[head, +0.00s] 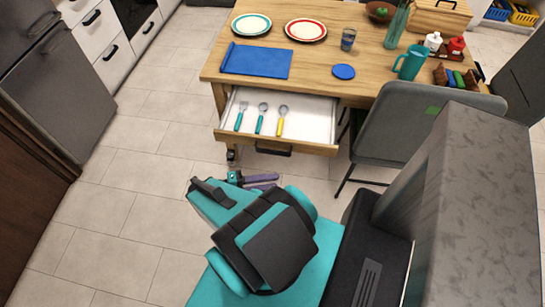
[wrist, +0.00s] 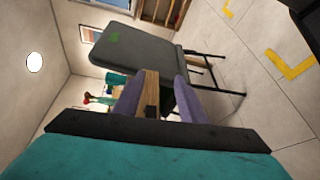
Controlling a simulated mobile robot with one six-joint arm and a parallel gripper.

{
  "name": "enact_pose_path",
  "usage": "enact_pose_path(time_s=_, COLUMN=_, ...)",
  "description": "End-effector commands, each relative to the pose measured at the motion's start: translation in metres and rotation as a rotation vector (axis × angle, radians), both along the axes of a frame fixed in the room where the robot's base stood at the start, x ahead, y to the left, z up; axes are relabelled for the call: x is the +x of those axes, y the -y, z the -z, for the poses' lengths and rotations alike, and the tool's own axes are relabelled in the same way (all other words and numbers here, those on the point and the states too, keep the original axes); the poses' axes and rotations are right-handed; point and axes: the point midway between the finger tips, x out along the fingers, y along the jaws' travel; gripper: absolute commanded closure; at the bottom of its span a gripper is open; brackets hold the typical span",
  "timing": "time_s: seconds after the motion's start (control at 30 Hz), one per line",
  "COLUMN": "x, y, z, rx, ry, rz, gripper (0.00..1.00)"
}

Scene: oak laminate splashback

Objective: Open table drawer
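The table drawer (head: 305,122) is pulled out from under the wooden table (head: 330,76), its white inside showing. Three pieces of cutlery (head: 261,120) with teal and yellow handles lie in it. Its dark handle (head: 273,149) is on the wooden front. My gripper (head: 262,181), with purple fingers, is low in front of the drawer and looks apart from the handle in the head view. In the wrist view, the fingers of my gripper (wrist: 157,98) are spread, with the wooden drawer front (wrist: 151,84) and a dark part of it showing between them. I see no grip on it.
A grey chair (head: 415,125) stands close right of the drawer; it also shows in the wrist view (wrist: 140,55). Plates, a blue mat (head: 256,61), cups and bottles stand on the table. Tiled floor (head: 130,185) is free at left.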

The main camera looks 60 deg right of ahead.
Motion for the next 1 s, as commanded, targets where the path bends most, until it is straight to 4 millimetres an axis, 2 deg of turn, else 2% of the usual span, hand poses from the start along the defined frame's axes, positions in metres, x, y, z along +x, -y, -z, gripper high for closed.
enact_pose_path(time_s=0.27, x=0.026, y=-0.057, z=0.069, rx=0.415, ry=0.064, rz=-0.034, gripper=0.62)
enact_pose_path(time_s=0.47, x=0.052, y=-0.116, z=0.116, rx=0.732, ry=0.126, rz=-0.093, gripper=0.62)
enact_pose_path(time_s=0.6, x=0.071, y=-0.164, z=0.143, rx=0.943, ry=0.176, rz=-0.150, gripper=0.62)
enact_pose_path(time_s=0.8, x=0.098, y=-0.232, z=0.169, rx=1.203, ry=0.255, rz=-0.239, gripper=0.62)
enact_pose_path(time_s=0.9, x=0.108, y=-0.257, z=0.176, rx=1.291, ry=0.287, rz=-0.276, gripper=0.62)
enact_pose_path(time_s=1.0, x=0.115, y=-0.274, z=0.179, rx=1.347, ry=0.309, rz=-0.301, gripper=0.62)
